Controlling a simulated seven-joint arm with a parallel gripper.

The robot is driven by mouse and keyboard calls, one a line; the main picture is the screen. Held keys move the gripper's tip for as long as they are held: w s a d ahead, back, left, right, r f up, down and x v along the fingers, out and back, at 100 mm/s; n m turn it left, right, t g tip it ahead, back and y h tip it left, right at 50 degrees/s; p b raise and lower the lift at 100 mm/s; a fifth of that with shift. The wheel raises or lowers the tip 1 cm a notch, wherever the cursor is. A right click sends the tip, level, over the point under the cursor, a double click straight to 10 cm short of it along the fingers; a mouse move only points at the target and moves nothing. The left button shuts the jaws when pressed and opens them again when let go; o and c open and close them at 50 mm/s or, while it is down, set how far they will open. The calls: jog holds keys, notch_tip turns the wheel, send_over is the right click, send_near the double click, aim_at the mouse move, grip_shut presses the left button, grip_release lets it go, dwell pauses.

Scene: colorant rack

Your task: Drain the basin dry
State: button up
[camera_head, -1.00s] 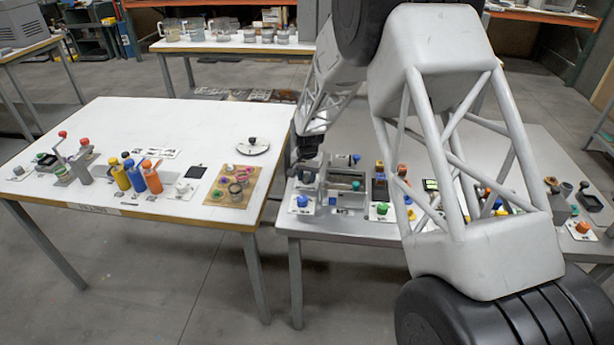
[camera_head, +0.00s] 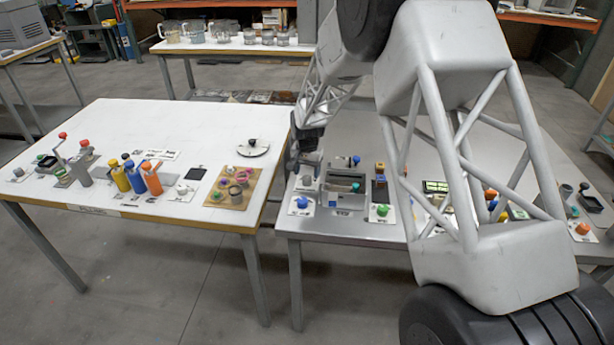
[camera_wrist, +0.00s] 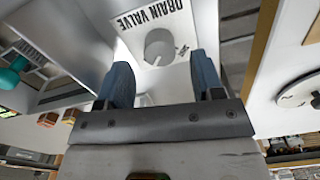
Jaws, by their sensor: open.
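The drain valve is a round grey knob (camera_wrist: 159,46) with a pale pointer mark, on a white plate lettered "DRAIN VALVE" (camera_wrist: 150,13) in the wrist view. My gripper (camera_wrist: 161,62) is open, its two blue-grey fingers on either side below the knob. Nothing is held, and I cannot tell how far the fingertips are from the knob. In the head view my gripper (camera_head: 293,165) is at the left end of the grey table. The grey basin (camera_head: 343,200) stands just right of it. Its water level cannot be made out.
A blue knob (camera_head: 301,202) and a green knob (camera_head: 382,210) sit on plates at the table's front. More devices stand to the right, partly hidden by my arm. The white table (camera_head: 150,225) on the left carries bottles and a round dial (camera_head: 253,147).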

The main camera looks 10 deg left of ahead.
aim_at(308, 178)
jog(key=shift+r, duration=2.35)
jog(key=shift+d+r, duration=0.1)
jog(key=shift+s+d+r, duration=0.15)
jog(key=shift+r, duration=0.15)
jog(key=s+d+r+t, duration=0.1)
jog(key=s+d+r, duration=1.8)
jog(key=s+r, duration=0.15)
jog(key=s+d, duration=0.3)
jog(key=s, duration=0.6)
jog(key=s+d+r+n+t, duration=0.1)
jog(key=s+d, duration=0.3)
jog(key=s, duration=0.6)
jog(key=s+d, duration=0.4)
jog(key=s, duration=0.6)
jog(key=shift+s+r+n+t, duration=0.15)
jog(key=shift+r+n+t, duration=0.05)
jog(key=shift+n+t, duration=0.1)
